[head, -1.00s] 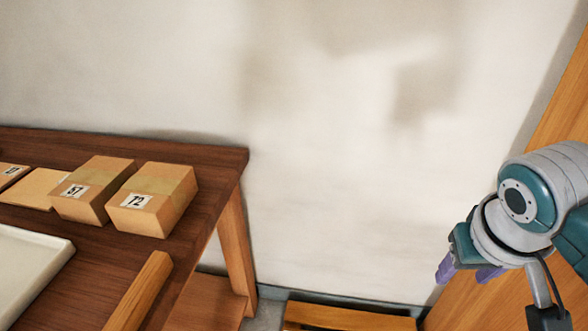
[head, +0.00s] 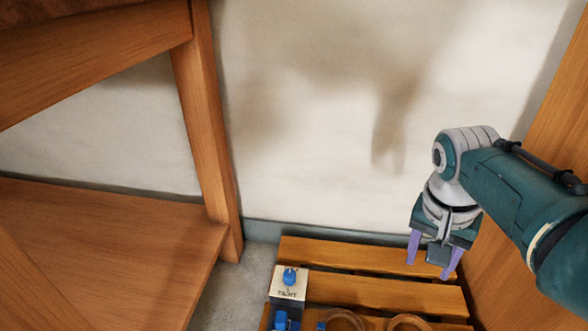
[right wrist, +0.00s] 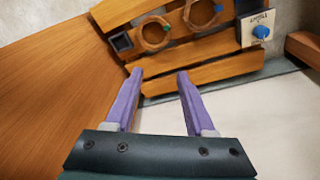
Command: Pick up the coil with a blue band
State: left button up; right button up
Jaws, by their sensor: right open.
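The coil with a blue band (right wrist: 201,28) is a brown ring lying on a slatted wooden pallet, at the top of the right wrist view, cut by the edge. Its top shows at the bottom edge of the head view (head: 345,312), with a blue bit on its left. A second coil with a green band (right wrist: 153,49) lies beside it; its top also shows in the head view (head: 408,317). My right gripper (head: 429,268) is open and empty, pointing down above the pallet's right part, apart from both coils. My left gripper is out of view.
The pallet (head: 375,293) lies low by the wall. A box with a blue knob (head: 289,287) stands at its left. A small dark square holder (right wrist: 121,42) is beside the green-banded coil. A wooden panel (head: 545,180) rises at right; a wooden table (head: 212,150) stands at left.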

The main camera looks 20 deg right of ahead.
jog(key=m+y+b, duration=0.2)
jog(key=b, duration=1.5)
send_near(362, 329)
jog(key=s+a+r, duration=0.2)
jog(key=f+b, duration=0.1)
jog(key=f, duration=0.1)
jog(key=f+b, duration=0.1)
jog(key=b, duration=0.1)
jog(key=f+b, duration=0.2)
jog(key=shift+w+a+f, duration=0.15)
jog(key=shift+a+f, duration=0.15)
jog(key=shift+f, duration=0.05)
jog(key=f+b, duration=0.5)
jog(key=shift+s+a+f+b, duration=0.2)
jog(key=shift+s+b, duration=0.05)
jog(key=shift+b, duration=0.05)
jog(key=shift+r, duration=0.1)
grip_shut()
